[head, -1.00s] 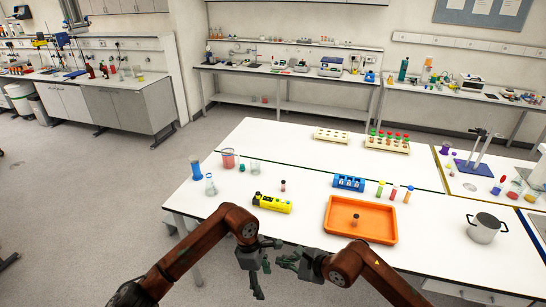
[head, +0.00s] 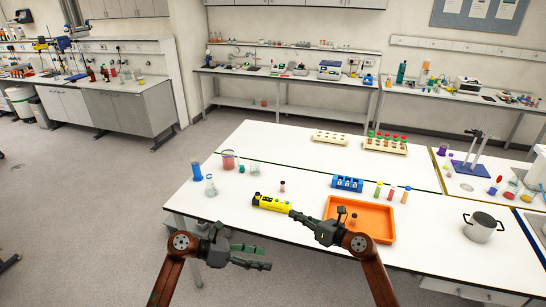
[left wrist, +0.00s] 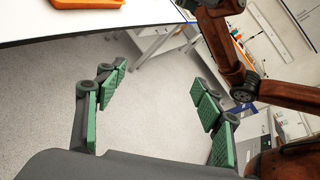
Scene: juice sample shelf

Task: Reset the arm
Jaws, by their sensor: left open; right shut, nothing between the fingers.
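My left gripper (head: 268,257) is open in front of the table's near edge in the head view, with its fingers pointing right. In the left wrist view its green-padded fingers (left wrist: 162,82) are wide apart with only floor between them. My right gripper (head: 293,214) is shut and empty over the table's near part. Its fingertips point left, close to the right end of the yellow device (head: 270,203) in the picture; I cannot tell if they touch. The right gripper's body partly covers the left side of the orange tray (head: 376,207).
A small dark-capped vial (head: 353,219) stands in the tray. A blue rack (head: 347,184), a red-filled beaker (head: 229,160), a blue cylinder (head: 196,172) and a metal pot (head: 482,228) stand on the white table (head: 300,165). Floor left of the table is clear.

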